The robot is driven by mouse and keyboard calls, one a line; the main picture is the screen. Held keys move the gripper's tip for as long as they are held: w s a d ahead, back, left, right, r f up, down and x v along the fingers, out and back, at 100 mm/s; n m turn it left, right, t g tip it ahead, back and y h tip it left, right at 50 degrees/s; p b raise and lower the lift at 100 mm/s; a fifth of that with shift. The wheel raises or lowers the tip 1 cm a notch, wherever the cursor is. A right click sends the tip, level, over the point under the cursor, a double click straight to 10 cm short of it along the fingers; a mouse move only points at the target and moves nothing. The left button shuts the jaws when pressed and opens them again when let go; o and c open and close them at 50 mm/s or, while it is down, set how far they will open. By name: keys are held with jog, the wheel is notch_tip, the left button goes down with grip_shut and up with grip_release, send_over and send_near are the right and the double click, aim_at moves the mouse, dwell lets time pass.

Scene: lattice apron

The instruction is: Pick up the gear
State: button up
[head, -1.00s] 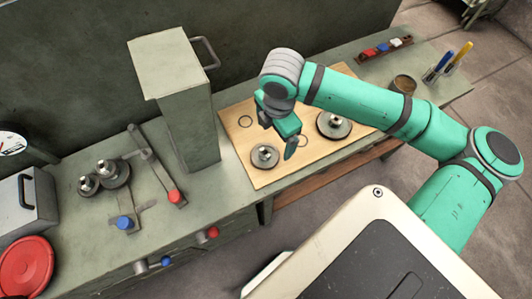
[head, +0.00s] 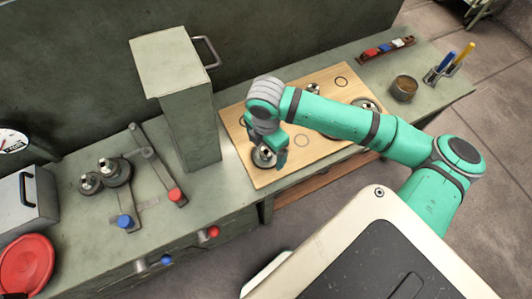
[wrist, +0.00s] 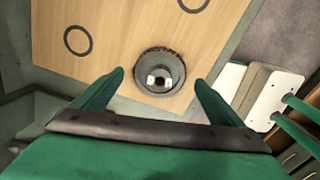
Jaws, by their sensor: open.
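A grey metal gear (head: 262,157) with a raised hub lies at the front left of a wooden board (head: 325,146). My gripper (head: 277,161) is directly over it and partly covers it in the head view. In the wrist view the same gear (wrist: 160,72) shows whole, its hub facing me, centred between the tips of my open, empty fingers (wrist: 160,80). The fingers appear above the gear and do not hold it. Two more metal parts, one at the back (head: 314,88) and one at the right (head: 367,103), show partly behind my arm.
A tall grey-green column (head: 188,120) with a handle stands just left of the board. Meshed gears (head: 113,172) and levers with a red knob (head: 175,194) and a blue knob (head: 125,221) are further left. A brown cup (head: 404,88) and pen holder (head: 440,75) stand at right.

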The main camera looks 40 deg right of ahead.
jog(key=shift+f, duration=1.05)
jog(key=c, duration=1.7)
jog(key=shift+c, duration=0.2)
jog(key=shift+r, duration=0.15)
